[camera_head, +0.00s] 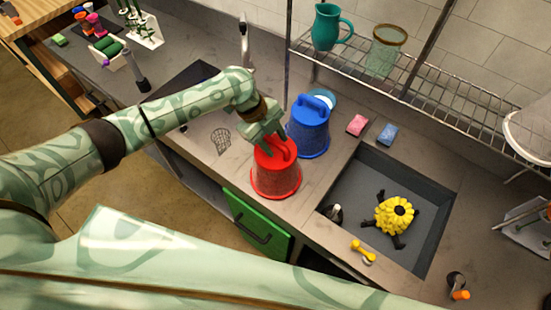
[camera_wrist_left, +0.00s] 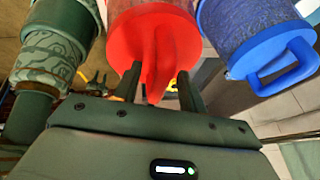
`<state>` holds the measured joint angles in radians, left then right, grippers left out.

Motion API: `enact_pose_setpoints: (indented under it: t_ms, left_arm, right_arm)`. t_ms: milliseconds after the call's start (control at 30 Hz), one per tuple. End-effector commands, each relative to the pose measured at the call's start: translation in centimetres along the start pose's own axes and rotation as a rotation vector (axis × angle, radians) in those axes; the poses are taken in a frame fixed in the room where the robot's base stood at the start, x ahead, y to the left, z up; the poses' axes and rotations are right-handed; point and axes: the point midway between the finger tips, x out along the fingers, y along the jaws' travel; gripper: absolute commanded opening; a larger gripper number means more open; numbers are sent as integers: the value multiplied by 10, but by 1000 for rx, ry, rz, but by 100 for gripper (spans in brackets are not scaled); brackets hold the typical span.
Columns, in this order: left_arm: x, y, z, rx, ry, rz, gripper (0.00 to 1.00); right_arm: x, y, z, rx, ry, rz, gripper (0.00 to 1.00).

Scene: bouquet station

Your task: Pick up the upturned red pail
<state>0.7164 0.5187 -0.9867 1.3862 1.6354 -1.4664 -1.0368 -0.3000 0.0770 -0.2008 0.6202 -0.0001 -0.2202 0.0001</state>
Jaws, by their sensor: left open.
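The upturned red pail (camera_head: 276,172) stands on the grey counter with its base and handle up. My left gripper (camera_head: 272,145) is right above it, pointing down at the handle. In the left wrist view the red pail (camera_wrist_left: 178,35) is close ahead, and its handle (camera_wrist_left: 157,65) lies between the two fingers of the left gripper (camera_wrist_left: 160,84). The fingers are open, one on each side of the handle. Whether either finger touches it is unclear. My right gripper is not in view.
An upturned blue pail (camera_head: 308,132) stands close behind and right of the red one. The sink (camera_head: 428,225), holding a yellow flower-like object (camera_head: 395,215), is to the right. A wire shelf (camera_head: 440,85) with a teal jug (camera_head: 327,27) hangs behind. A yellow tool (camera_head: 363,251) lies at the sink's front edge.

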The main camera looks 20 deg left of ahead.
Motion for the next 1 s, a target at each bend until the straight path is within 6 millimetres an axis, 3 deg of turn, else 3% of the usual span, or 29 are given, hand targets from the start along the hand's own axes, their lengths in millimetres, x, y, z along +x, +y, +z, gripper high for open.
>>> enact_pose_setpoints:
  t_ms: [233, 367, 400, 767, 1000]
  left_arm:
    - [2, 0, 0, 1, 0, -1, 41]
    - [2, 0, 0, 0, 0, -1, 5]
    - [2, 0, 0, 0, 0, -1, 0]
    - [0, -1, -1, 1, 0, -2, 0]
    - [-29, -8, -12, 4, 0, -4, 0]
  right_arm:
    - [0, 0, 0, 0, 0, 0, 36]
    - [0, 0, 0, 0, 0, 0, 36]
    - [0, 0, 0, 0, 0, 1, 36]
    - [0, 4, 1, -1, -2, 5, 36]
    - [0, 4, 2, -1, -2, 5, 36]
